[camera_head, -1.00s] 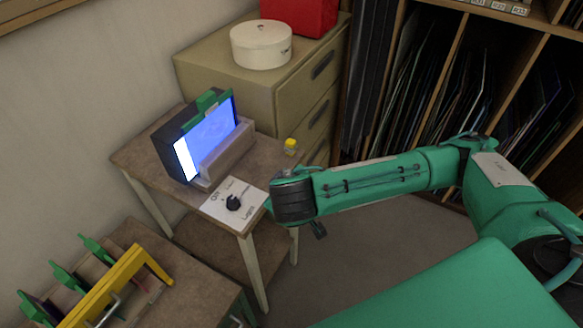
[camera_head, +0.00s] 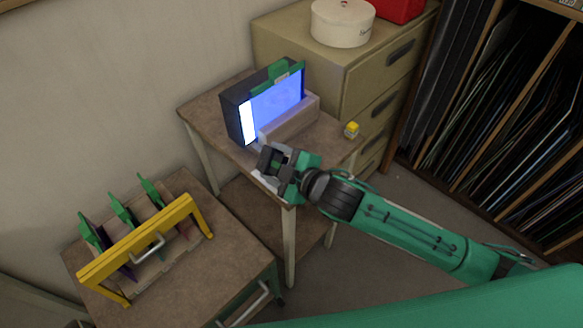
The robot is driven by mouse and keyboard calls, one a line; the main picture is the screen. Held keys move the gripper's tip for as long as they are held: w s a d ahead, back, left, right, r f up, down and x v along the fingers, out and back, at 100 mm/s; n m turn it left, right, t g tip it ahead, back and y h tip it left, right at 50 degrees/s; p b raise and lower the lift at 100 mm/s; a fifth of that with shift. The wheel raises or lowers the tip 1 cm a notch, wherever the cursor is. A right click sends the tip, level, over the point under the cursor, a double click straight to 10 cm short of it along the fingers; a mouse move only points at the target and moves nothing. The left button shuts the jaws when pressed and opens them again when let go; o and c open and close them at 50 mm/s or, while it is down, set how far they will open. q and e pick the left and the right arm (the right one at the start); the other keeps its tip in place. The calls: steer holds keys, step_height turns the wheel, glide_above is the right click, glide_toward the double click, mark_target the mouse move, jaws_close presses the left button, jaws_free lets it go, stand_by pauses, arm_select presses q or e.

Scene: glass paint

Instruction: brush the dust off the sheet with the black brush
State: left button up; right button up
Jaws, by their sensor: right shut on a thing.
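A sheet with a green handle on its top edge (camera_head: 278,73) stands upright in a pale holder in front of the lit blue-white light box (camera_head: 247,123). My right gripper (camera_head: 270,163) is over the front of the small table, just below and in front of the holder. It is shut on a small dark thing, too unclear to name. I cannot pick out the black brush for certain, nor any dust on the sheet. The gripper covers most of a white panel (camera_head: 270,185) and its black knob. My left gripper is not in view.
A yellow-handled rack (camera_head: 130,245) with several green-handled sheets stands on a lower table at left. A small yellow thing (camera_head: 351,130) sits at the small table's right corner. A drawer cabinet (camera_head: 360,90) with a white round box (camera_head: 342,22) stands behind.

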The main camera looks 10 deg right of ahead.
mark_target(276, 152)
steer(key=shift+w+a+r+n+g+y, duration=0.2)
steer(key=shift+w+a+r+n+y, duration=0.15)
steer(key=shift+w+n+y, duration=0.2)
steer(key=shift+w+a+r+n+g+y, duration=0.2)
steer(key=shift+w+a+n+y, duration=0.2)
steer(key=shift+y, duration=0.25)
steer(key=shift+w+r+n+y, duration=0.25)
steer(key=shift+w+r+y, duration=0.1)
steer(key=shift+w+y, duration=0.25)
steer(key=shift+w+d+r+t, duration=0.2)
steer(key=shift+w+d+t, duration=0.1)
steer(key=shift+w+d, duration=0.7)
steer(key=w+d+m+t+h, duration=0.1)
steer(key=w+d+m+t, duration=0.15)
steer(key=d, duration=0.35)
steer(key=shift+f+x, duration=0.2)
steer(key=shift+x, duration=1.4)
steer(key=shift+f+x, duration=0.25)
steer(key=shift+x, duration=1.35)
steer(key=shift+w+d, duration=0.15)
steer(key=shift+d, duration=0.05)
steer(key=shift+b+x, duration=0.5)
steer(key=shift+x, duration=0.35)
